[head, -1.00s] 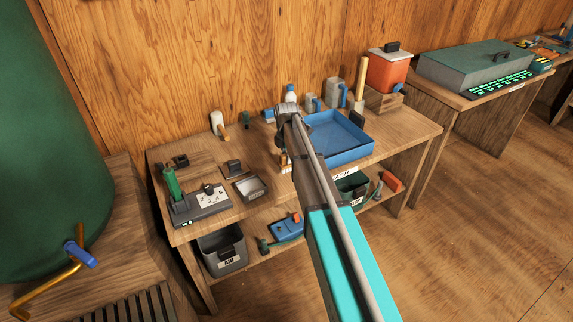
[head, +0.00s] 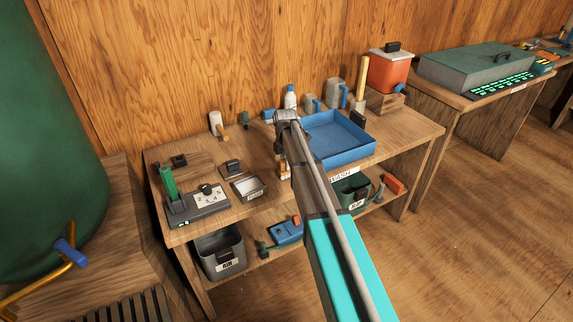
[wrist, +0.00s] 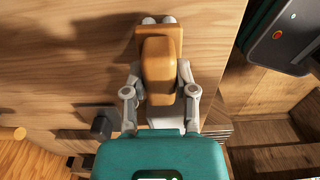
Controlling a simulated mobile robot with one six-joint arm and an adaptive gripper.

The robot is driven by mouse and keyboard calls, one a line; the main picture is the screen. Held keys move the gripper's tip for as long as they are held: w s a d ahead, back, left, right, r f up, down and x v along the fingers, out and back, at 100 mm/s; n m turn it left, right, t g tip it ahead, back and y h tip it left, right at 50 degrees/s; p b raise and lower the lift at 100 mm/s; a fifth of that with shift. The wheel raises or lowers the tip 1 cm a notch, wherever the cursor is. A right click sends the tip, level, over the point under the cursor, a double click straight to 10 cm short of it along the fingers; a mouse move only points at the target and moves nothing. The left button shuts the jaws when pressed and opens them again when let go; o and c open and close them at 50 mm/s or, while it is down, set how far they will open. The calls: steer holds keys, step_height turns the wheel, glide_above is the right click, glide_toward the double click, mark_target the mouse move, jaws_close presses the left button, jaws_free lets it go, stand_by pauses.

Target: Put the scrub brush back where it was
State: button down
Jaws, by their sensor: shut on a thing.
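The scrub brush, an orange-brown block (wrist: 158,72), is between the fingers of my gripper (wrist: 159,88) in the wrist view. The gripper is shut on it, with grey fingers on both sides. Its bristles cannot be made out clearly. A bit of tan and white shows left of my arm in the head view, near the bench's front edge, and may be the brush. In the head view my arm hides most of the gripper. The wooden bench top (head: 215,208) lies below the brush; whether they touch I cannot tell.
A blue tray (head: 360,150) is just right of my arm. A white bottle (head: 290,98) and grey jugs stand behind. A numbered grey box (head: 198,210) with a green lever and a small grey tray (head: 249,188) are left. Bins sit on the lower shelf.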

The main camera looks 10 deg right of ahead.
mark_target(285, 161)
steer(key=shift+f, duration=0.2)
steer(key=shift+c, duration=2)
jaws_free()
steer(key=shift+r, duration=0.25)
step_height(285, 161, up, 12)
steer(key=p, duration=1.2)
